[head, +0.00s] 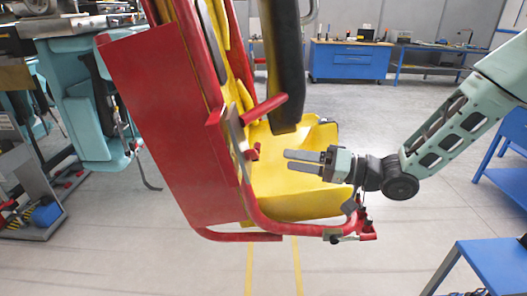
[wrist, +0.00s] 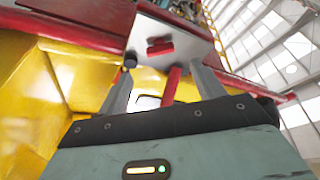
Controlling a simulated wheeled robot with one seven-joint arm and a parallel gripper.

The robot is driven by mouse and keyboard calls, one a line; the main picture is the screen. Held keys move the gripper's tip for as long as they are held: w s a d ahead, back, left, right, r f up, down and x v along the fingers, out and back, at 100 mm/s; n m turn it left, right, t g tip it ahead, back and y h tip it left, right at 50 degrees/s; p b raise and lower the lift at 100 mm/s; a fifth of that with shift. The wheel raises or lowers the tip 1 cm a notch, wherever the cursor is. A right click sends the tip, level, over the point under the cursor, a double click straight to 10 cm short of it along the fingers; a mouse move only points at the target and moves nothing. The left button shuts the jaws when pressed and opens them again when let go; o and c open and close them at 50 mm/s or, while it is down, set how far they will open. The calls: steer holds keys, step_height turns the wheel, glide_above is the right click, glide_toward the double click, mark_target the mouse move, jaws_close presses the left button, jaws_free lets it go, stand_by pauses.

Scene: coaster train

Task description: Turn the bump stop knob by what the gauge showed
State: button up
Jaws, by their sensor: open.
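A red and yellow coaster seat (head: 165,125) fills the middle of the head view, with a grey metal plate (head: 237,135) on its side. A small red knob (head: 253,153) stands out from the plate and looks like the bump stop knob. In the wrist view the red bar-shaped knob (wrist: 160,47) sits on the grey plate (wrist: 150,28), ahead of the fingertips. My gripper (head: 288,160) is open and empty, pointing left at the plate, apart from the knob. A red rod (wrist: 172,84) shows between the fingers in the wrist view. No gauge can be made out.
A red tube frame (head: 300,228) with a small fitting runs below my gripper. A black padded bar (head: 281,70) hangs above it. Blue workbenches (head: 350,62) stand at the back, and a blue table (head: 490,262) at the lower right. Open floor lies between.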

mark_target(258, 155)
steer(key=p+x, duration=0.1)
steer(key=x, duration=0.7)
steer(key=shift+p, duration=0.3)
steer(key=c, duration=1)
